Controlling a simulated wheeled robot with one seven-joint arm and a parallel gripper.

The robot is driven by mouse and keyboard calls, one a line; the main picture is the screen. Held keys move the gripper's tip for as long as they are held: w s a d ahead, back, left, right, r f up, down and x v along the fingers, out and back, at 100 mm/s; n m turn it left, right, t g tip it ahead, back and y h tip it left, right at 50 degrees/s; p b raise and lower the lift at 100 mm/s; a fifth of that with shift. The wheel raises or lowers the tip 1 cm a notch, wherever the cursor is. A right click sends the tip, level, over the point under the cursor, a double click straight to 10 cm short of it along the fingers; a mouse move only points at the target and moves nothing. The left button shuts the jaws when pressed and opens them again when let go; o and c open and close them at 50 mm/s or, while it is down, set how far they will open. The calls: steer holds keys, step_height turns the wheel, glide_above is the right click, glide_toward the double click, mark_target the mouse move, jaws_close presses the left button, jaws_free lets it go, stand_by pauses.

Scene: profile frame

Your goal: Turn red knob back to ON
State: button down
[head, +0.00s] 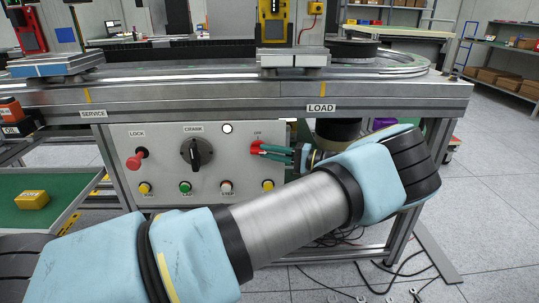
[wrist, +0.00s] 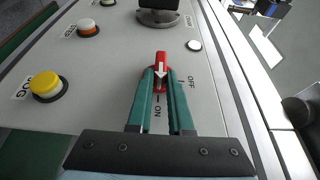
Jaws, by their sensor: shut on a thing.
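The red knob (head: 255,147) is on the right part of the grey control panel (head: 215,165) in the head view. In the wrist view the knob (wrist: 162,58) carries a white arrow that points down the picture, toward the ON mark. The OFF label lies to the right of the knob. My gripper (wrist: 160,77) has its two green fingers shut on the knob, one on each side. In the head view my gripper (head: 264,150) reaches the knob from the right. The fingers cover part of the knob's base.
The panel also holds a red LOCK knob (head: 134,161), a black CRANK selector (head: 195,153) and several small buttons along the bottom. A steel rail (head: 200,102) runs above the panel. A yellow button (wrist: 46,86) stands left of my gripper in the wrist view.

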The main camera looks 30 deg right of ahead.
stand_by(0.4)
steer(key=c, duration=0.8)
jaws_free()
steer(key=b+v, duration=0.1)
steer(key=v, duration=0.9)
steer(key=shift+s+d+f, duration=0.15)
steer(key=shift+s+d, duration=0.1)
steer(key=shift+d, duration=0.05)
steer(key=shift+s, duration=0.1)
